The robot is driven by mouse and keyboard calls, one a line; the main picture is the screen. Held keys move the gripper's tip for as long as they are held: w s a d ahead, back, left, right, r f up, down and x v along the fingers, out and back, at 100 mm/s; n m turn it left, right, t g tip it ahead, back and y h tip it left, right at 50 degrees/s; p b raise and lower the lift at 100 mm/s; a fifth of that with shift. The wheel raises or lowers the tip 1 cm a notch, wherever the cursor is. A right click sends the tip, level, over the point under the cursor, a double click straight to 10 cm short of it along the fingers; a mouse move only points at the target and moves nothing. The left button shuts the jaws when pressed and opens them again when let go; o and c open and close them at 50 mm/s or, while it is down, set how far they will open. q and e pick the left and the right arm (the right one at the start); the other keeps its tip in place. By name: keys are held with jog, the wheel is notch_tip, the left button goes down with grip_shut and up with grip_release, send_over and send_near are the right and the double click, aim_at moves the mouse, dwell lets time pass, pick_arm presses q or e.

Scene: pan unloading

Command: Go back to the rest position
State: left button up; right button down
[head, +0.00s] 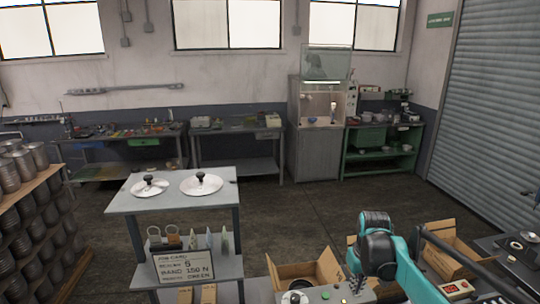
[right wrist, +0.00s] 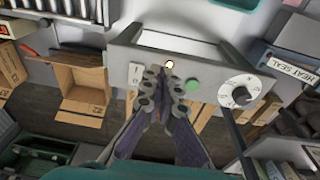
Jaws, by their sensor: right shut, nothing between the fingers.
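My right arm comes in at the lower right of the head view, with my right gripper (head: 352,286) pointing down over a grey control panel (head: 322,295). In the right wrist view, my right gripper (right wrist: 166,82) is shut and empty, its fingertips close together in front of the panel (right wrist: 150,52). I cannot tell whether the fingertips touch the panel. The panel carries a green button (right wrist: 193,85), a small lit lamp (right wrist: 169,64) and a white dial (right wrist: 240,92). My left gripper is not in view.
Open cardboard boxes (head: 322,268) stand around the panel; another (head: 455,248) is at the right. A grey rack (head: 180,208) holds two knobbed lids (head: 202,184). Metal cans (head: 25,165) fill the left shelf. Workbenches line the back wall. The middle floor is clear.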

pick_arm(q)
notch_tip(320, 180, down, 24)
jog(key=b, duration=2.1)
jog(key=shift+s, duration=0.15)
pick_arm(e)
jog(key=s+a+f+t, duration=0.3)
jog(key=s+a+f, duration=0.1)
jog(key=s+f, duration=0.7)
jog(key=s+a+f+m+t, duration=0.1)
jog(key=s+a+f, duration=0.4)
jog(key=s+f, duration=0.6)
jog(key=shift+f+t, duration=0.85)
jog(key=shift+t, duration=0.05)
jog(key=shift+s, duration=0.1)
